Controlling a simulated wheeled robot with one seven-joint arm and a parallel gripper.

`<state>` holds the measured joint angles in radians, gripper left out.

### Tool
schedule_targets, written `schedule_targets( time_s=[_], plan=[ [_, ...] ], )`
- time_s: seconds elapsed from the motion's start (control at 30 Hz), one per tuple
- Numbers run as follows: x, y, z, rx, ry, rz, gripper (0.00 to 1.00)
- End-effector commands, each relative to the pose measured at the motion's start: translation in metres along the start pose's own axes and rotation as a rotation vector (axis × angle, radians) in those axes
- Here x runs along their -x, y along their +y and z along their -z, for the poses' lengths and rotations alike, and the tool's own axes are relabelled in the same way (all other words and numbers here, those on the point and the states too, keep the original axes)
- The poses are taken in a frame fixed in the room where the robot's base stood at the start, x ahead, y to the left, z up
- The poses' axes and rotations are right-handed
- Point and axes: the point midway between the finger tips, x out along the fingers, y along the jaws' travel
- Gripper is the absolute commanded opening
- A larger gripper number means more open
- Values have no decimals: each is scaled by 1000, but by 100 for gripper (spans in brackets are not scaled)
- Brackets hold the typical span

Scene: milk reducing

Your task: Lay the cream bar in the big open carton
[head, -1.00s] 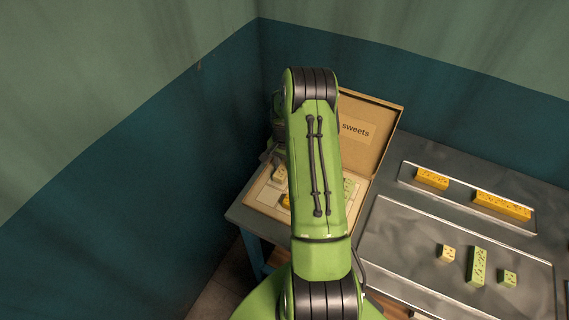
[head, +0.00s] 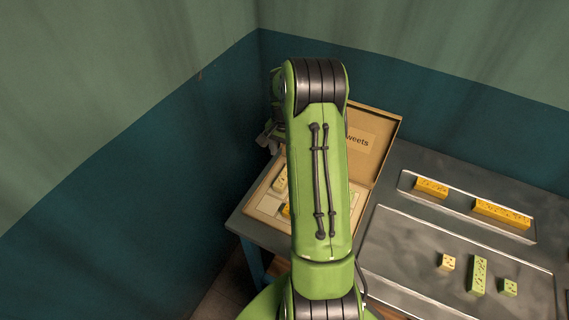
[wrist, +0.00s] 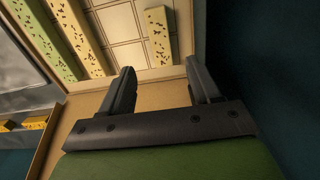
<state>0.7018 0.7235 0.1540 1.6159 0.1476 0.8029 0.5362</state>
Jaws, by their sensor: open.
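The big open carton (head: 262,212) marked "sweets" stands at the left end of the table with its lid raised. The cream bar (wrist: 158,36) lies inside it, in a gridded part close to the carton's edge; in the head view the cream bar (head: 280,181) is partly hidden by my arm. My gripper (wrist: 162,82) is open and empty. It is above the carton's rim, with the cream bar beyond the fingertips and apart from them. In the head view my gripper (head: 268,138) is mostly behind my arm.
Green (wrist: 45,40) and yellow (wrist: 78,35) bars also lie in the carton. On the right, one tray (head: 457,207) holds orange bars and a larger tray (head: 400,245) holds a small cream piece (head: 446,262) and green pieces. A dark wall stands close at the left.

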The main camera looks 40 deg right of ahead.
Motion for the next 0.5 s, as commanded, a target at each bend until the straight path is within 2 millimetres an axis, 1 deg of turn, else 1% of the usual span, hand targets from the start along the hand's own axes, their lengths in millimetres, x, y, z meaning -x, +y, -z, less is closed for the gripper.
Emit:
schedule_targets(
  time_s=[0.03, 0.17, 0.23, 0.27, 0.3, 0.37, 0.4, 0.47, 0.5],
  plan=[
    [7, 0, 0, 0, 2, 1, 62],
    [22, -2, -4, 19, 8, 3, 62],
    [42, -8, -16, 73, 31, 12, 62],
    [54, -11, -25, 108, 45, 17, 62],
    [72, -15, -39, 164, 67, 26, 62],
    [100, -18, -64, 256, 100, 40, 62],
    [116, -19, -81, 316, 122, 49, 62],
    [139, -16, -107, 406, 154, 65, 62],
    [153, -14, -125, 465, 175, 77, 62]
  ],
)
